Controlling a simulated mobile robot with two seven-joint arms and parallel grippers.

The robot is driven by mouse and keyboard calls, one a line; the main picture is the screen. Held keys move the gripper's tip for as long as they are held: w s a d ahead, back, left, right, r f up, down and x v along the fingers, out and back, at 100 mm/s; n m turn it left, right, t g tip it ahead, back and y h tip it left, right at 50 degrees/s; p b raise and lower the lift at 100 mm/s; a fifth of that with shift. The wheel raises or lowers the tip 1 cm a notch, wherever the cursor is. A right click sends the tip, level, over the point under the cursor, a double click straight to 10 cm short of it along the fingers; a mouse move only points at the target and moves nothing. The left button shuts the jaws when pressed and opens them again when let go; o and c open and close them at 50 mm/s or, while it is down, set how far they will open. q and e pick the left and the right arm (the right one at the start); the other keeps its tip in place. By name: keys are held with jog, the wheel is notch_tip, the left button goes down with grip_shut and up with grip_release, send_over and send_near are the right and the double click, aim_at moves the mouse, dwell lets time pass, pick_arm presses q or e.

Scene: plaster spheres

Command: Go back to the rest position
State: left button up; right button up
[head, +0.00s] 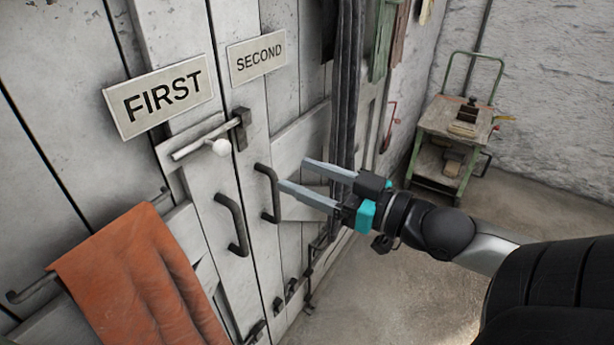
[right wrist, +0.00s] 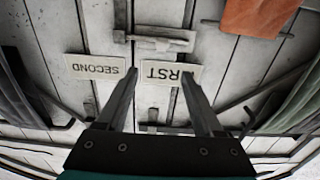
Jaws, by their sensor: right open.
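My right gripper (head: 293,173) reaches in from the right in the head view. Its two grey fingers are apart with nothing between them. The fingertips point left toward the door handles, and I cannot tell exactly how far off the door they are. In the right wrist view the open fingers (right wrist: 160,72) reach toward the doors, with the signs upside down beyond them. My left gripper is not in view.
White plank doors carry a FIRST sign (head: 160,97), a SECOND sign (head: 257,57), a slide bolt (head: 215,139) and dark pull handles (head: 232,225). An orange cloth (head: 130,265) hangs on a rail. A green cart (head: 445,130) stands at the back right. Some floor is clear.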

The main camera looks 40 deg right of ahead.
dwell(0.5)
jog(key=d+f+m+g+h+b, duration=0.1)
jog(key=d+f+m+h+b, duration=0.15)
jog(key=d+f, duration=0.45)
jog(key=d+f+m+g+h+b, duration=0.1)
jog(key=d+f+h, duration=0.25)
jog(key=f, duration=0.85)
jog(key=s+d+f+m+g+h+b, duration=0.15)
jog(key=s+f, duration=0.25)
jog(key=f, duration=0.8)
jog(key=s+d+f+g+h+b, duration=0.1)
jog(key=s+d+f+g+b, duration=0.2)
jog(key=f, duration=0.9)
jog(key=s+a+f+g+b, duration=0.1)
jog(key=s+a+f+g, duration=0.2)
jog(key=f, duration=0.4)
jog(key=s+a+f+b, duration=0.2)
jog(key=s+a+f, duration=0.25)
jog(key=f, duration=0.25)
jog(key=s+a+f+g+b, duration=0.1)
jog(key=s+a+f+g, duration=0.1)
jog(key=s+f, duration=0.4)
jog(key=s+a+f+n+g+y+b, duration=0.2)
jog(key=s+a+f+n+g+b, duration=0.1)
jog(key=s+a+f, duration=0.8)
jog(key=shift+s+a+f+n+g+b, duration=0.2)
jog(key=shift+a+f+n+g+b, duration=0.15)
jog(key=shift+a+f+g, duration=0.65)
